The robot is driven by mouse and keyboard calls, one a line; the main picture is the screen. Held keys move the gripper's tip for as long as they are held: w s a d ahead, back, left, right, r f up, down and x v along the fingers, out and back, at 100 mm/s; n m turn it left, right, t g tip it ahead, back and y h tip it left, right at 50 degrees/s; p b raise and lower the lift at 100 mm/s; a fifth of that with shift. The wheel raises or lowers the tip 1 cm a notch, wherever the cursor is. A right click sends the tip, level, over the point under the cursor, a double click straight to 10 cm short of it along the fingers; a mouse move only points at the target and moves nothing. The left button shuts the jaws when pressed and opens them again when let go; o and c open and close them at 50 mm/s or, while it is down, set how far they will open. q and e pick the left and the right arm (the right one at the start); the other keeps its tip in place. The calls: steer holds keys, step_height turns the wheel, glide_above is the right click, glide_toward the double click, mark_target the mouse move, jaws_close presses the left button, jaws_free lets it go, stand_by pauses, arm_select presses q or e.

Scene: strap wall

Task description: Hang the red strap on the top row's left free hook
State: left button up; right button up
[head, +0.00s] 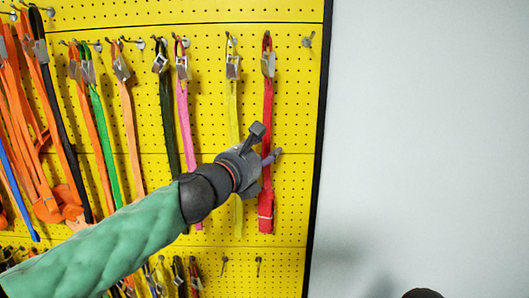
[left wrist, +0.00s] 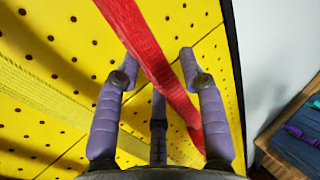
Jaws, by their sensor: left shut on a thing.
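The red strap (head: 266,100) hangs down the right part of the yellow pegboard in the head view, with a metal buckle near its top loop. I cannot tell whether a hook sits inside that loop. My left gripper (head: 268,157) is shut on the red strap, at about its middle. In the left wrist view the red strap (left wrist: 143,45) runs between the purple fingers of the left gripper (left wrist: 160,68). A bare hook (head: 308,39) shows to the right of the strap in the top row.
A yellow strap (head: 233,100) hangs close to the left of the red one, with pink, black, orange and green straps further left. Bare lower hooks (head: 259,263) show below. The board's black edge (head: 322,130) and a pale wall (head: 430,130) lie to the right.

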arm_select(q)
steer(key=shift+d+f, duration=0.1)
steer(key=shift+f, duration=0.3)
steer(key=o, duration=1)
steer(key=shift+c, duration=0.2)
steer(key=o, duration=0.3)
steer(key=shift+o, duration=0.2)
steer(key=shift+w+r, duration=0.1)
